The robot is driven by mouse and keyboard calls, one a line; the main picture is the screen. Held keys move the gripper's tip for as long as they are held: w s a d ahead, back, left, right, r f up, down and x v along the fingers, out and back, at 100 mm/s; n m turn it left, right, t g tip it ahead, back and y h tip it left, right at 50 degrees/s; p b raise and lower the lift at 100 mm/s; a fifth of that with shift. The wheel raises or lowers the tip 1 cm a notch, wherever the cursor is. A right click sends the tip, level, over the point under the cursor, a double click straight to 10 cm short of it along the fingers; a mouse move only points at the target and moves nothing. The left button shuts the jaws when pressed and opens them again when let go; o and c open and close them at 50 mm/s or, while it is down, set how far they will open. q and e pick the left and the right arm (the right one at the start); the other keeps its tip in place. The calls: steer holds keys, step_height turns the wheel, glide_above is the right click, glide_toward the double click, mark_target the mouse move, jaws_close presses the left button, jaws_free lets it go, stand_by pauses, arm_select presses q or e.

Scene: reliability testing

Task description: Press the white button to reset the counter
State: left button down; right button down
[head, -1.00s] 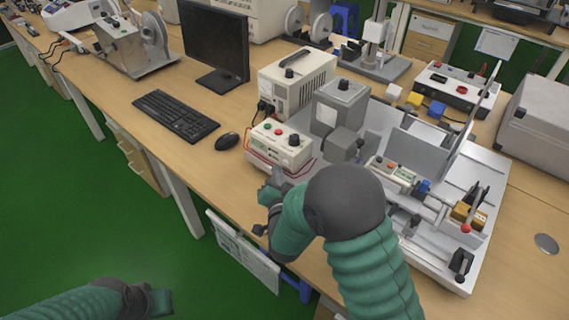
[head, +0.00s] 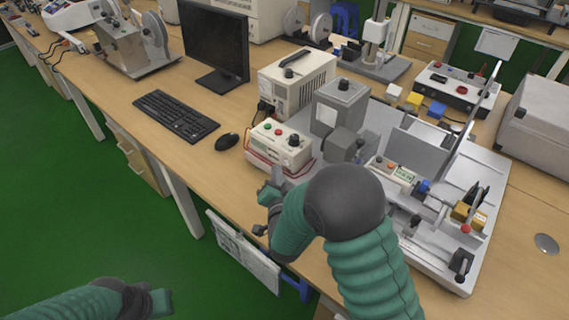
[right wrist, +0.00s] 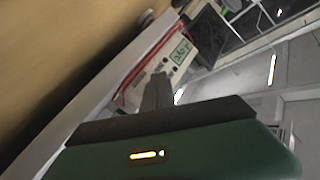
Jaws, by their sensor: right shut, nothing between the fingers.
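A counter panel with a small greenish display (head: 403,174) and coloured buttons sits on the white test machine (head: 445,268). I cannot make out a white button for certain. In the right wrist view, a pale panel with a lit digit display (right wrist: 180,51) lies just beyond the fingertips; I cannot tell which device it is. My right gripper (head: 273,184) is shut and empty, over the bench's front edge, in front of the beige box (head: 275,150) and left of the counter panel. It also shows in the right wrist view (right wrist: 158,90). My left gripper (head: 158,301) hangs low at the bottom left over the floor.
The beige box carries green and red buttons and a dark knob. A grey motor housing (head: 340,105) stands between it and the counter panel. A mouse (head: 227,142), keyboard (head: 176,116) and monitor (head: 215,50) are to the left. The bench's front-left strip is clear.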

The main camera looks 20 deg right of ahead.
steer(key=shift+d, duration=0.1)
stand_by(0.6)
steer(key=shift+w+d, duration=0.2)
steer(key=shift+d, duration=0.1)
steer(key=shift+w+d+r, duration=0.1)
steer(key=shift+w+d, duration=0.1)
steer(key=shift+d, duration=0.1)
stand_by(0.7)
steer(key=shift+s+a, duration=0.45)
steer(key=shift+a, duration=0.2)
steer(key=s+a, duration=0.2)
steer(key=a, duration=0.2)
steer(key=shift+s+a+b, duration=0.1)
steer(key=shift+s+b, duration=0.2)
steer(key=shift+s, duration=0.1)
stand_by(0.7)
